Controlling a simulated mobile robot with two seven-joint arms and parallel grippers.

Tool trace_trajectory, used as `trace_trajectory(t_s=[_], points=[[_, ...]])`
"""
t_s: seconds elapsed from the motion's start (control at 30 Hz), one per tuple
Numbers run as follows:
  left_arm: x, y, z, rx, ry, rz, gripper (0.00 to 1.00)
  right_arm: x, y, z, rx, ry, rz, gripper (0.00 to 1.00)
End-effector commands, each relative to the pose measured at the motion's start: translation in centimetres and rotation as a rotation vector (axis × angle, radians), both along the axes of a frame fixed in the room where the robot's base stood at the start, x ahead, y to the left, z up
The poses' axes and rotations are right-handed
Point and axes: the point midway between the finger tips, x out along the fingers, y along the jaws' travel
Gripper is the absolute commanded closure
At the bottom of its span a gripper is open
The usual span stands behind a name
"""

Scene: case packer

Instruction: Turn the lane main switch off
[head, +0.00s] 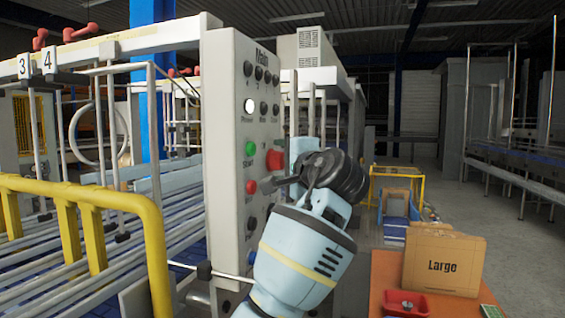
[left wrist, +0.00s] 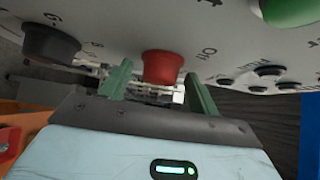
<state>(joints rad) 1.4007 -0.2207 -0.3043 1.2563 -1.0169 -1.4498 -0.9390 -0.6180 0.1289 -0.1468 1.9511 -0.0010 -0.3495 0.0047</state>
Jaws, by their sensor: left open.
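The grey control panel (head: 228,110) marked "Main" stands left of centre in the head view. A red switch knob (head: 275,159) sits in its right column, partly hidden by my left gripper (head: 318,172). The knob's exact setting is not clear. My right gripper is not in view.
A green start button (head: 250,148), a red button (head: 251,187) and a black knob (left wrist: 50,45) are close by on the panel. A yellow rail (head: 155,250) and conveyor stand left. A "Large" carton (head: 443,262) and red tray (head: 407,303) lie on an orange table. Floor is free at right.

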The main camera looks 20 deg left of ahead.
Motion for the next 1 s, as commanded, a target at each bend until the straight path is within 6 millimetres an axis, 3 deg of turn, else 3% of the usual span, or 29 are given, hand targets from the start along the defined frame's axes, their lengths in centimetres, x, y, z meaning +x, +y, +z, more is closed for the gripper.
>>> trace_trajectory(t_s=[0.2,0.5,1.0], points=[[0.03,0.03,-0.01,0.000,0.000,0.000,0.39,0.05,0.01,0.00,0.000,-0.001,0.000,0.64],[0.01,0.00,-0.01,0.000,0.000,0.000,0.76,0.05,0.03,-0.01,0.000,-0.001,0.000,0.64],[0.08,-0.02,-0.40,-0.003,-0.152,-0.001,0.76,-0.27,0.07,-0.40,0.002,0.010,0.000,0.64]])
